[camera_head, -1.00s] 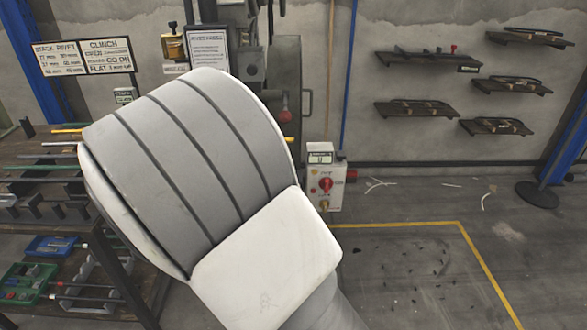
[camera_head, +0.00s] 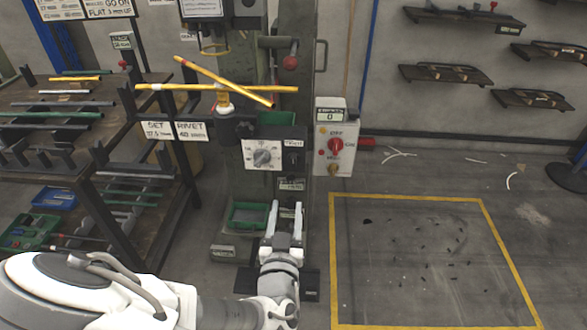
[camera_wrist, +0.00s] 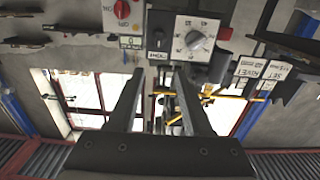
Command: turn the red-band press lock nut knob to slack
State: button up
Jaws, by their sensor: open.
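A press (camera_head: 245,85) stands ahead in the head view. On its front is a white plate with a grey dial knob (camera_head: 262,157); the dial also shows upside down in the wrist view (camera_wrist: 193,40). A small dark part (camera_head: 293,158) under a white label sits just right of the dial. I cannot tell for sure which part is the lock nut knob, and no red band is clear. My gripper (camera_head: 287,205) is open and empty, pointing up below the dial plate. In the wrist view its fingers (camera_wrist: 158,75) stand apart, touching nothing visible.
Crossed yellow rods (camera_head: 225,85) lie at the press above the dial. A control box (camera_head: 335,145) with a red knob is to the right. A rack (camera_head: 80,110) with bars and bins stands left. Floor inside the yellow line (camera_head: 430,195) is mostly clear.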

aim_at(293, 160)
jog(key=w+b, duration=0.1)
jog(key=w, duration=0.4)
jog(key=w+b, duration=0.2)
jog(key=w, duration=0.3)
jog(key=w+b, duration=0.2)
jog(key=w, duration=0.4)
jog(key=shift+w+d, duration=0.1)
jog(key=shift+d, duration=0.3)
grip_shut()
